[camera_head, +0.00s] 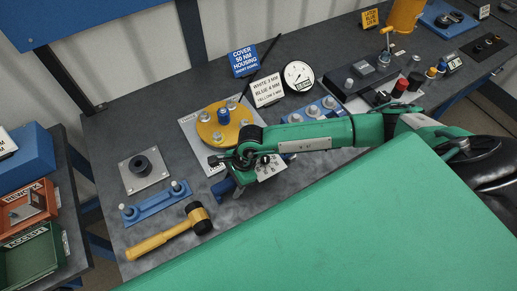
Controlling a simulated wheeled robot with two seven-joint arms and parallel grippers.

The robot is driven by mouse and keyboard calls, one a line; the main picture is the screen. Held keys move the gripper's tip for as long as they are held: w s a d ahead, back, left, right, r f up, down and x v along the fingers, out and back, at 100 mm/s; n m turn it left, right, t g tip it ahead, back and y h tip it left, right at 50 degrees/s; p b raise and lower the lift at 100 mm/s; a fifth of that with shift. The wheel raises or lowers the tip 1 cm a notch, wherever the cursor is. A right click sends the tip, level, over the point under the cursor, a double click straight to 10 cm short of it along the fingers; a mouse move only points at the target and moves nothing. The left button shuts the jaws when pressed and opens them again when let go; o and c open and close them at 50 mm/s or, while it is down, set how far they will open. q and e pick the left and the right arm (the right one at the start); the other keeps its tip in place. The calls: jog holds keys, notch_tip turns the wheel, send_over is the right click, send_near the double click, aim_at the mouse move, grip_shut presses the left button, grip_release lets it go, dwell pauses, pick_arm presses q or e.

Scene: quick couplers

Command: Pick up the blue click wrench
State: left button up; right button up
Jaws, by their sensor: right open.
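My right gripper (232,163) is at the end of the green arm that comes in from the right. It is open and hangs over the middle of the grey bench. A blue piece (225,187), which may be part of the blue click wrench, shows just below it, mostly hidden by the gripper. I cannot tell whether they touch. A small white card with dark marks (268,172) lies just right of the gripper. My left gripper is not in view.
A yellow disc (236,128) with silver fittings and a blue knob sits behind the gripper. A mallet (170,236), a blue bar with two posts (155,204) and a grey plate (143,171) lie to the left. A dial gauge (298,75) and signs stand behind.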

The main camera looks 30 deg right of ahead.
grip_shut()
jog(key=shift+w+r, duration=0.1)
jog(key=shift+r, duration=0.1)
